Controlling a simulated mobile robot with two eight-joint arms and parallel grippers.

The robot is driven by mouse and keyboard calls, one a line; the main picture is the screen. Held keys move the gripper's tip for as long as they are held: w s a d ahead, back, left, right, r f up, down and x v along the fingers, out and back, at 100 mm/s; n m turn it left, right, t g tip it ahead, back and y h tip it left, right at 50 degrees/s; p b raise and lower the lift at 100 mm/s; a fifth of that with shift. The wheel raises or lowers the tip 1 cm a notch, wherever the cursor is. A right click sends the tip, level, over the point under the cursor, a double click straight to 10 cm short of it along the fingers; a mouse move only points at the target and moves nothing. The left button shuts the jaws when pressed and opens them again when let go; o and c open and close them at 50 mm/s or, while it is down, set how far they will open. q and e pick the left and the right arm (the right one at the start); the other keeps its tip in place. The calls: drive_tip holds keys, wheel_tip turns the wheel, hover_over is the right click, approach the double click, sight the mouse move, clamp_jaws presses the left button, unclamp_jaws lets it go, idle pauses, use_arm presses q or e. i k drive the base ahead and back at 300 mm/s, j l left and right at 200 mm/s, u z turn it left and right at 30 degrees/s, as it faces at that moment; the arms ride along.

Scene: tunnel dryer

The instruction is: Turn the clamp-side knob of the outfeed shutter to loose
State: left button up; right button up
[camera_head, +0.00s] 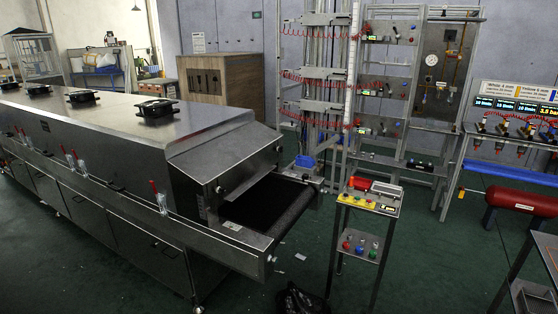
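The tunnel dryer (110,130) is a long steel housing that runs from the left to the middle of the view. A sloped steel hood with the outfeed shutter (245,172) closes its near right end, above a dark belt (268,203). A small dark knob (219,188) shows near the left side of the shutter, and another (278,149) near its right side. They are too small to tell which is on the clamp side or how they are turned. Neither of my grippers is in view.
A control stand (368,200) with coloured buttons stands right of the belt. Behind it are a tall frame with red coiled hoses and valve panels (390,85). A red tank (515,198) is at right. A dark bag (300,301) lies at the front. Green floor is open between.

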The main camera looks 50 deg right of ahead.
sight(222, 190)
drive_tip(key=z, duration=1.4)
